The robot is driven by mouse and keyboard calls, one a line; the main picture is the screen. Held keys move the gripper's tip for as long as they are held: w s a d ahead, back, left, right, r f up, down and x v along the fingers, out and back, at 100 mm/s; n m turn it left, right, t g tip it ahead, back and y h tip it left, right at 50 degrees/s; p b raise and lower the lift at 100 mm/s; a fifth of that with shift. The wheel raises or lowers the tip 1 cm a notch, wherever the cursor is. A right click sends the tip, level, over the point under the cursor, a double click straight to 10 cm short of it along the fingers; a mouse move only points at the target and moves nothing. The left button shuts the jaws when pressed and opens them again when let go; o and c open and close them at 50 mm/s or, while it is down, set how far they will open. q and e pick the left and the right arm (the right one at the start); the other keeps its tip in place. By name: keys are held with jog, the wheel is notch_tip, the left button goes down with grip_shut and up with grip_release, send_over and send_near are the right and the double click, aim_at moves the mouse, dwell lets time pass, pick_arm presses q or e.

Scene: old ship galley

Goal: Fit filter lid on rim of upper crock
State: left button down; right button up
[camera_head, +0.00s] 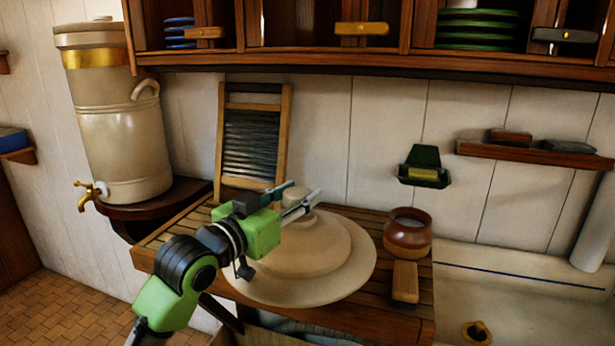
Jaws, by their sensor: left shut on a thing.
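The filter lid (335,262) is a wide, pale beige disc with a stepped dome and a central knob. It shows over the slatted wooden board; I cannot tell whether it rests there or is held just above. My left gripper (299,193) has its fingers around the lid's knob and is shut on it, hiding part of the lid's left side. The upper crock (88,63) is the pale top section of the tall stoneware filter at the left, with a gold band below its rim (88,34). The inside of the rim is not visible. My right gripper is not in view.
A washboard (252,135) leans behind the slatted board (160,250). A brown pot (408,233) and wooden block (405,281) stand right of the lid. Cupboards (320,60) overhang the back.

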pick_arm(q)
jog(key=s+a+f+n+t+y, duration=0.1)
jog(key=s+a+f+n+y, duration=0.1)
jog(key=s+a+f, duration=0.3)
jog(key=s+a+f+n+t+y, duration=0.1)
jog(key=s+a+f+y, duration=0.3)
jog(key=s+f, duration=0.6)
jog(key=s+a+f+n+t+y, duration=0.1)
jog(key=s+a+f+n+y, duration=0.2)
jog(key=s+a+f, duration=0.4)
jog(key=s+y, duration=0.1)
jog(key=s, duration=0.5)
jog(key=shift+s+f+n, duration=0.3)
jog(key=shift+s+f, duration=0.05)
jog(key=shift+s, duration=0.05)
jog(key=shift+a+r, duration=0.1)
jog(key=shift+a, duration=0.05)
